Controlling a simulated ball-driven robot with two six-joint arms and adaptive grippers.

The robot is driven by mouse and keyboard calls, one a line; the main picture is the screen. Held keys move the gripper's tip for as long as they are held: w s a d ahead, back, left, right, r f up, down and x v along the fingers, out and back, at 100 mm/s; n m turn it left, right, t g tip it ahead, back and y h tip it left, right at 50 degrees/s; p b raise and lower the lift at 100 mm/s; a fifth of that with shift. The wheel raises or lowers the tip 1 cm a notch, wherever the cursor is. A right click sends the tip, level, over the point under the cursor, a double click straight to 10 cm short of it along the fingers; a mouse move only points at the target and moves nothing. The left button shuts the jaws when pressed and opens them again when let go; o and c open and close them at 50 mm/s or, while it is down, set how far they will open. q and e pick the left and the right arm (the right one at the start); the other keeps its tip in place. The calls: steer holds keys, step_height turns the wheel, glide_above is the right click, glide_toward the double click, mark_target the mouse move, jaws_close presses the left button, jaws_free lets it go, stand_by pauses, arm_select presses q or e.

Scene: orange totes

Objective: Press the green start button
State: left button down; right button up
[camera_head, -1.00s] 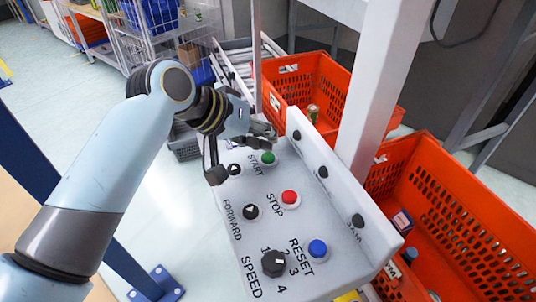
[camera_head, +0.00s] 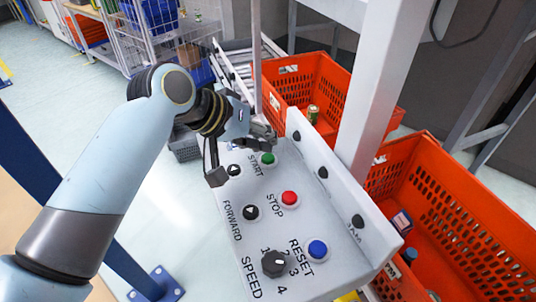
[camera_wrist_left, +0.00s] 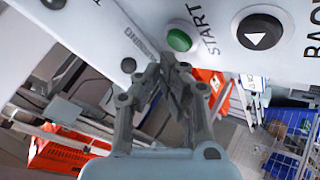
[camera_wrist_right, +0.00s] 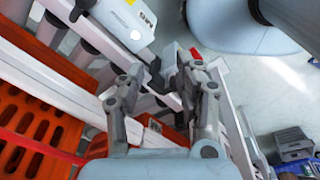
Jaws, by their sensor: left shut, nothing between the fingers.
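The green start button (camera_head: 268,159) is on the pale control panel (camera_head: 285,220), beside the word START. It also shows in the left wrist view (camera_wrist_left: 179,40). My left gripper (camera_head: 268,138) is at the far end of the panel, close to the button. Its fingers are shut and empty; in the left wrist view the fingertips (camera_wrist_left: 168,64) appear just beside the button. I cannot tell whether they touch the panel. My right gripper (camera_wrist_right: 160,72) is out of the head view. In the right wrist view its fingers are apart with nothing held.
The panel also carries a red stop button (camera_head: 290,198), a blue reset button (camera_head: 317,249), a black speed knob (camera_head: 274,263) and black buttons. A raised side wall (camera_head: 340,190) runs along its right. Orange totes (camera_head: 458,215) and a white post (camera_head: 375,90) stand beyond it.

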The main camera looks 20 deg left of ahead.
arm_select(q)
steer(key=shift+f, duration=0.3)
steer(key=shift+f, duration=0.5)
stand_by(0.7)
steer(key=shift+r+p, duration=0.95)
steer(key=shift+p, duration=0.15)
steer(key=shift+r, duration=0.1)
